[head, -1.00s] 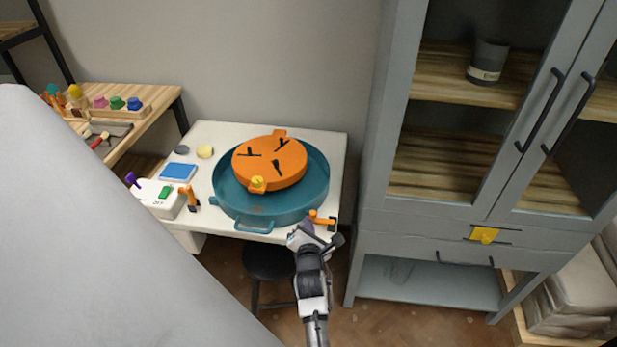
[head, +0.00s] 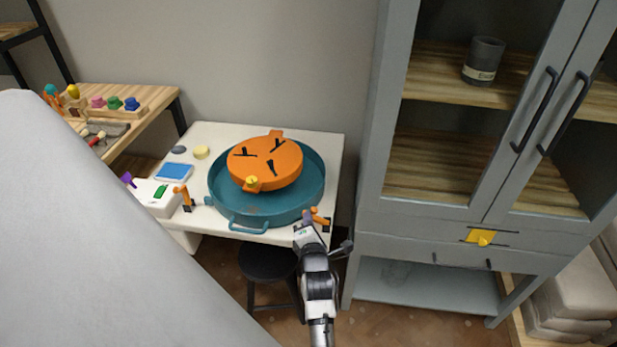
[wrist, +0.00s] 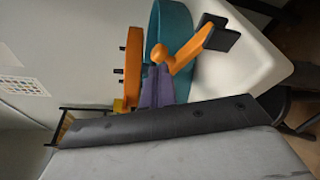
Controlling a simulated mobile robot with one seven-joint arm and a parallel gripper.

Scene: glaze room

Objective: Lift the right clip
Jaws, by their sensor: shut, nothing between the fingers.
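The right clip (head: 321,220) is an orange lever with a dark base. It stands at the right front of the teal basin (head: 240,211) on the white table. In the wrist view the right clip (wrist: 192,47) shows an orange arm, a round knob and a dark end block. My gripper (head: 307,218) is at the clip's left end in the head view. In the wrist view my gripper's purple fingers (wrist: 158,86) are shut and empty, right by the knob. I cannot tell whether they touch it.
An orange round piece (head: 265,165) with black marks sits inside the basin. A left clip (head: 184,196) stands near a white box (head: 158,205) at the table's left. A grey cabinet (head: 440,216) stands close on the right. A black stool (head: 266,262) is below the table's front.

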